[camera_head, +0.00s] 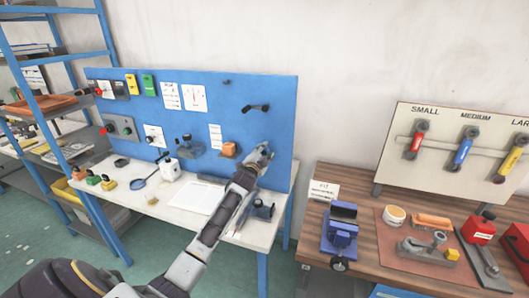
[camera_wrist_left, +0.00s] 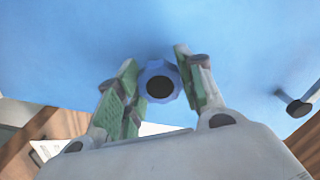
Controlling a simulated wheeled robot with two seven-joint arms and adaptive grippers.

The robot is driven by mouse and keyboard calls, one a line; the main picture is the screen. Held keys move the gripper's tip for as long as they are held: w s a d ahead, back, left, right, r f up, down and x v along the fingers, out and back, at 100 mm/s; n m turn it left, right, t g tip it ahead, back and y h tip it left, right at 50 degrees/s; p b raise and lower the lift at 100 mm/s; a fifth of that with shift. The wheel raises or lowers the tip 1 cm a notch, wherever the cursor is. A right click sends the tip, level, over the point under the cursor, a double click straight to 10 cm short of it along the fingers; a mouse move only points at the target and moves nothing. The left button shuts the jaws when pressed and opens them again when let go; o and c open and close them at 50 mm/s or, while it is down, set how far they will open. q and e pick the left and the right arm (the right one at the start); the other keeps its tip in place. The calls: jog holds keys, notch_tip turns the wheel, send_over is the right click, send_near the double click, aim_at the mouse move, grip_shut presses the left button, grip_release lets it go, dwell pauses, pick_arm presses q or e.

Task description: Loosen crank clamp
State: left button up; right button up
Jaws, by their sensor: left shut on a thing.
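My left gripper (camera_head: 263,152) reaches up to the right part of the upright blue panel (camera_head: 222,97). A dark crank-like handle (camera_head: 257,107) sticks out of the panel above the gripper. I cannot tell whether the knob belongs to the crank clamp. My right gripper is not in view.
A white bench (camera_head: 150,203) below the panel holds a paper sheet (camera_head: 197,197), a white block (camera_head: 170,171) and small tools. A wooden table (camera_head: 375,277) at right carries a blue vise (camera_head: 340,235) and a metal clamp (camera_head: 425,250). Blue shelving (camera_head: 65,60) stands at left.

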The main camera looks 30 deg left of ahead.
pick_arm(q)
jog(key=shift+f, duration=0.1)
dwell(0.3)
jog(key=o, duration=1)
jog(key=shift+s, duration=0.15)
jog(key=shift+v, duration=5.85)
jog(key=shift+s+a, duration=0.1)
